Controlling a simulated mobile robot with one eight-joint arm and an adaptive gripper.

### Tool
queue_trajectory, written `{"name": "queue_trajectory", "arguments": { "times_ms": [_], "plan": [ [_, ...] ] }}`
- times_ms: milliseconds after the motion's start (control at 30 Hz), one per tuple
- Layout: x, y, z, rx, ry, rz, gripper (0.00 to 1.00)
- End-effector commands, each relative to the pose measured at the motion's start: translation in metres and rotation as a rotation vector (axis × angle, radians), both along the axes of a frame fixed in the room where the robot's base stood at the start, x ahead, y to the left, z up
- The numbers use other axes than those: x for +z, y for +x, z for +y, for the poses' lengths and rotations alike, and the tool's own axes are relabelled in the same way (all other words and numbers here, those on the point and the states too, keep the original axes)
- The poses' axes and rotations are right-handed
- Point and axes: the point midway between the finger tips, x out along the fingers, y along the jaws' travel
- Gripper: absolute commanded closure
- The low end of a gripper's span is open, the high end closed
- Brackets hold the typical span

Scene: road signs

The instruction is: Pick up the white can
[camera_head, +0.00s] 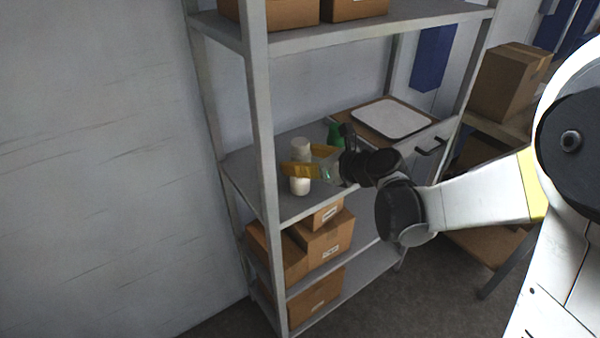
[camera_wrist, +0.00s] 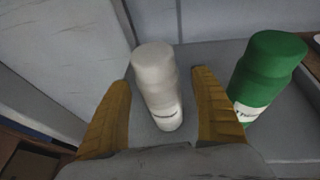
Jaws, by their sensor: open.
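The white can (camera_head: 300,185) stands upright on the middle shelf, and one yellow finger crosses in front of it in the head view. My gripper (camera_head: 298,160) reaches in from the right with its fingers apart on either side of the can. In the wrist view the white can (camera_wrist: 157,75) is between the two yellow fingers of my gripper (camera_wrist: 160,80). A gap shows on each side, wider on the right. The gripper is open and not closed on the can.
A green can (camera_wrist: 265,75) stands just right of the right finger in the wrist view; it is partly hidden behind my gripper in the head view (camera_head: 335,133). The grey shelf unit's front post (camera_head: 262,130) is left of the can. Cardboard boxes (camera_head: 325,238) sit below.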

Motion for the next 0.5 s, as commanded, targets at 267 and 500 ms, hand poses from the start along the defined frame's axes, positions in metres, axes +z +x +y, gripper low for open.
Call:
{"name": "queue_trajectory", "arguments": {
  "times_ms": [267,500],
  "plan": [
    [-0.0022,0.0052,0.0047,-0.001,0.000,-0.001,0.26],
    [-0.0023,0.0050,0.0045,-0.001,0.000,0.000,0.94]
  ]
}}
